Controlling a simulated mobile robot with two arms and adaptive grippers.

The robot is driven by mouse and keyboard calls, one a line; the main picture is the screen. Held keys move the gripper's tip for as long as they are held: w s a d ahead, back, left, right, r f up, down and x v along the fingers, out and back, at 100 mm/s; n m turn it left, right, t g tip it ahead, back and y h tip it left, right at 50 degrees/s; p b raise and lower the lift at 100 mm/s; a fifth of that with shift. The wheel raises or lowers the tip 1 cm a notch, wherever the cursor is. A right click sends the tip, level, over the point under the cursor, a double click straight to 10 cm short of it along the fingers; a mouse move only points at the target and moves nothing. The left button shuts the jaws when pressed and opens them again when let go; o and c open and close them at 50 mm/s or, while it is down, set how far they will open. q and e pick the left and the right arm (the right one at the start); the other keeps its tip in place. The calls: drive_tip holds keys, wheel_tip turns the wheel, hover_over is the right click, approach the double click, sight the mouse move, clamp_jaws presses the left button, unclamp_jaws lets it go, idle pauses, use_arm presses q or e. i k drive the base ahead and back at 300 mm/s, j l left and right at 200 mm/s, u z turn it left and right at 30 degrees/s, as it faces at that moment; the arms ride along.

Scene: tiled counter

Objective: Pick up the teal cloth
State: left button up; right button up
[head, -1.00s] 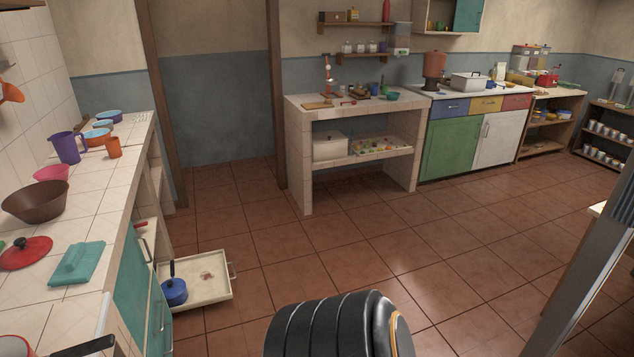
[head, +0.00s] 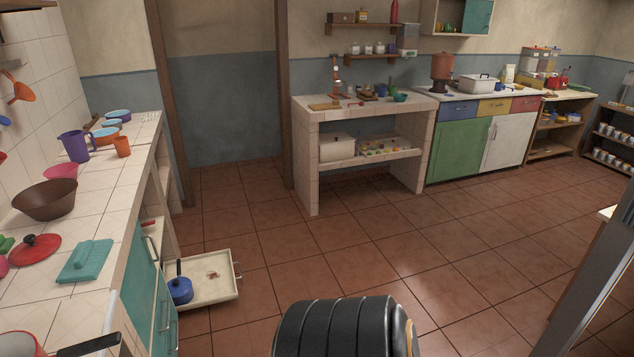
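The teal cloth (head: 84,262) lies folded on the tiled counter at the left, near the counter's front edge and next to a red lid (head: 36,250). Neither of my grippers shows in the head view. A dark ribbed part of my own body shows at the bottom middle, well to the right of the cloth. Nothing covers the cloth.
A brown bowl (head: 46,200) and a purple jug (head: 75,146) stand farther back on the left counter. A pan's black handle (head: 88,345) juts out in front. An open drawer (head: 212,295) with a blue pot (head: 180,290) sticks out low. The floor is clear.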

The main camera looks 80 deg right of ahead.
sight(86, 263)
drive_tip(key=z, duration=1.3)
drive_tip(key=l+u, duration=0.2)
drive_tip(key=l, duration=1.2)
drive_tip(key=i+l+u, duration=0.15)
drive_tip(key=l, duration=0.2)
drive_tip(key=i+l+u, duration=0.15)
drive_tip(key=l, duration=0.25)
drive_tip(key=i+l+u, duration=0.15)
drive_tip(key=l, duration=0.3)
drive_tip(key=i+l+u, duration=0.1)
drive_tip(key=l, duration=0.3)
drive_tip(key=i, duration=0.1)
